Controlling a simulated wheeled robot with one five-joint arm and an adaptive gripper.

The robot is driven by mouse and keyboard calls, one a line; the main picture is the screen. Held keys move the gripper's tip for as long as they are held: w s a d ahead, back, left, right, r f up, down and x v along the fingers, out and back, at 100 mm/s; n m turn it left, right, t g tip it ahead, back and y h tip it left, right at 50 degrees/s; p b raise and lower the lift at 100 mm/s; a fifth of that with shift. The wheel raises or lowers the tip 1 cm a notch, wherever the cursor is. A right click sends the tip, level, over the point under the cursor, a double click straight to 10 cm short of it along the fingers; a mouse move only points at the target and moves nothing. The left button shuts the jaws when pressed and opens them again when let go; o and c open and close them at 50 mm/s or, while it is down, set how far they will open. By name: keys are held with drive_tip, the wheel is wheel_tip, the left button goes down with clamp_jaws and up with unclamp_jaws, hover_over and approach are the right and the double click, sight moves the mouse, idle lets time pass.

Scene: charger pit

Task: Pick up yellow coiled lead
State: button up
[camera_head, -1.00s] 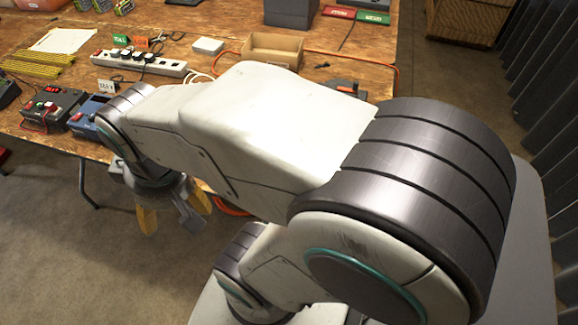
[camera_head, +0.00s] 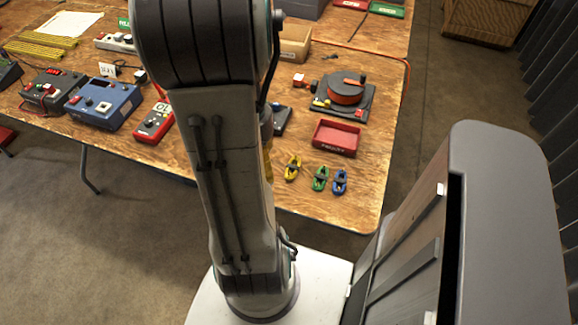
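The yellow coiled lead (camera_head: 292,167) lies on the wooden table near its front edge, just right of my raised arm. It is the leftmost of three small coiled leads in a row. The green one (camera_head: 320,179) and the blue one (camera_head: 340,181) lie to its right. My gripper (camera_head: 268,160) is almost wholly hidden behind my arm. Only a sliver of yellow, seemingly a finger, shows at the arm's right edge, left of the yellow lead. I cannot see whether it is open or touches anything.
A red tray (camera_head: 336,151) sits just behind the leads. Behind it is a dark reel unit (camera_head: 346,90) with an orange disc. A blue instrument (camera_head: 104,104) and a red meter (camera_head: 154,122) stand left of my arm. The table's front right corner is bare.

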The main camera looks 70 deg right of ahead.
drive_tip(key=s+d+f+m, duration=0.3)
drive_tip(key=s+d+f, duration=0.2)
drive_tip(key=d+f, duration=0.1)
drive_tip(key=m, duration=0.2)
hover_over(296, 166)
drive_tip(key=shift+s+a+f+h+b, duration=0.4)
drive_tip(key=shift+f, duration=0.3)
drive_tip(key=shift+d+f, duration=0.2)
drive_tip(key=shift+f, duration=0.35)
drive_tip(key=shift+w+d+f+b, duration=0.1)
drive_tip(key=shift+w+f+b, duration=0.1)
drive_tip(key=shift+f, duration=1.3)
drive_tip(key=shift+w+d+f+b, duration=0.1)
drive_tip(key=shift+w+f, duration=0.1)
drive_tip(key=shift+f, duration=1.25)
drive_tip(key=shift+c, duration=0.2)
drive_tip(key=c, duration=1.3)
